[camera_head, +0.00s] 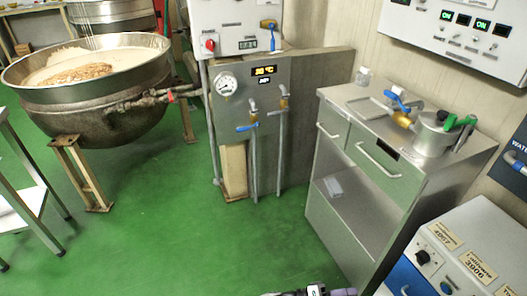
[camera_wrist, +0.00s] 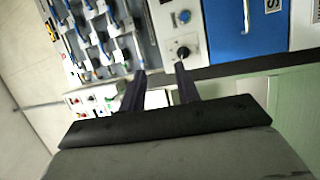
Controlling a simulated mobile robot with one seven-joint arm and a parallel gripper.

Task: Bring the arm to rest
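My gripper (camera_wrist: 160,70) shows in the wrist view with its two dark fingers apart and nothing between them. In the head view only a small dark and purplish part of my arm shows at the bottom edge. The rest of the arm is out of that view. The wrist view is turned on its side relative to the room.
A large kettle (camera_head: 105,100) of pale mix stands at the left. A gauge and valve cabinet (camera_head: 245,105) stands at the centre back. A steel cabinet (camera_head: 395,170) and a white machine (camera_head: 465,250) are at the right. The green floor (camera_head: 185,230) is clear at the centre.

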